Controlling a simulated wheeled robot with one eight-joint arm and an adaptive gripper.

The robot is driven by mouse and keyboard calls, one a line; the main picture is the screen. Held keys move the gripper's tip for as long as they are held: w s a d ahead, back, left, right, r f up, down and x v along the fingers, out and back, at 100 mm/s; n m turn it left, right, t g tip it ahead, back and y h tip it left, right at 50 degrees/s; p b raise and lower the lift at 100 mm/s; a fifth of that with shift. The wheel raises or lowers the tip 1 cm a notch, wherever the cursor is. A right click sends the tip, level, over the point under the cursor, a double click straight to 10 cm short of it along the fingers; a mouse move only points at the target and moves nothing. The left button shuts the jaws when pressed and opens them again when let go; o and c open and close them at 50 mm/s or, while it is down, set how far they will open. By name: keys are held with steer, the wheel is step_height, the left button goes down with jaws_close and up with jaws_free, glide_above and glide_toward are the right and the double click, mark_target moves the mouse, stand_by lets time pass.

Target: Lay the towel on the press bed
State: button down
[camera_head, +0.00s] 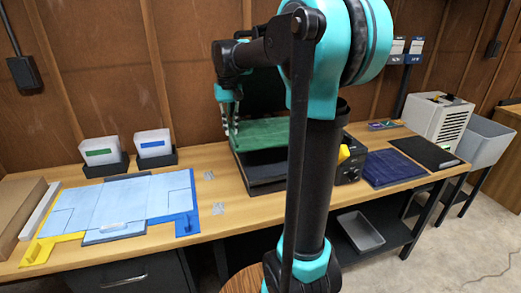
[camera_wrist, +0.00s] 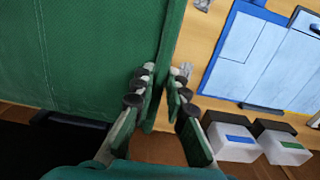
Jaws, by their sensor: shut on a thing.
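In the wrist view the towel (camera_wrist: 85,50) fills the upper left as a broad, mostly flat sheet. My gripper (camera_head: 231,128) is at the towel's left edge. In the wrist view my gripper (camera_wrist: 162,82) is shut on that edge, with fingers on both sides of the cloth. I cannot tell how much of the towel touches the bed. My arm hides the towel's right end and part of the press.
A light-blue board (camera_head: 125,208) with yellow and blue corner pieces lies at left. Two bins (camera_head: 99,150) stand behind it. A dark blue mat (camera_head: 392,168) and a black mat (camera_head: 428,152) lie at right. Bare wood shows left of the press.

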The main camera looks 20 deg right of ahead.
step_height(320, 180, down, 10)
stand_by(0.5)
steer(key=shift+w, duration=0.1)
steer(key=c, duration=1.5)
jaws_free()
steer(key=shift+c, duration=0.2)
steer(key=shift+r, duration=0.15)
step_height(320, 180, up, 12)
steer(key=shift+f, duration=0.1)
